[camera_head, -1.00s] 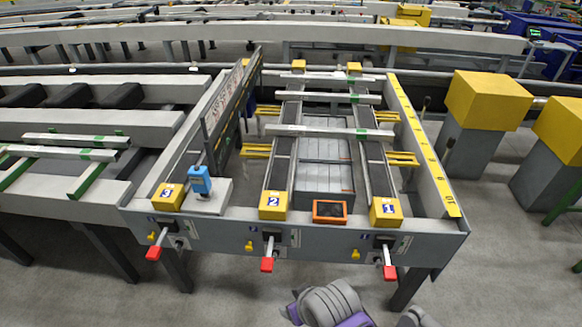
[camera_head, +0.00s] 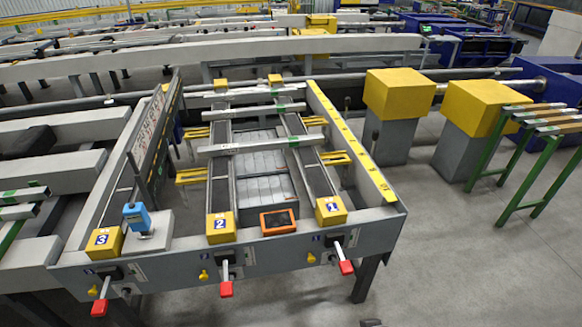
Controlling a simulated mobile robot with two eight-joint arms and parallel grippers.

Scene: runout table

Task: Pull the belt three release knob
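The runout table's front panel (camera_head: 275,253) carries yellow blocks numbered 3, 2 and 1 from left to right. Under the block marked 3 (camera_head: 103,242), a lever with a red grip (camera_head: 99,308) sticks out, and a small yellow knob (camera_head: 92,291) sits just left of the lever. Similar red grips show under block 2 (camera_head: 226,289) and block 1 (camera_head: 346,267), each with a yellow knob to its left. I cannot tell which of these parts is named the release knob. Neither of my grippers shows in this view.
A blue device (camera_head: 137,218) stands between blocks 3 and 2. An orange-framed screen (camera_head: 278,221) sits between 2 and 1. Yellow-topped grey pillars (camera_head: 398,95) and a green-legged rack (camera_head: 542,165) stand at right. The floor (camera_head: 460,260) front right is clear.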

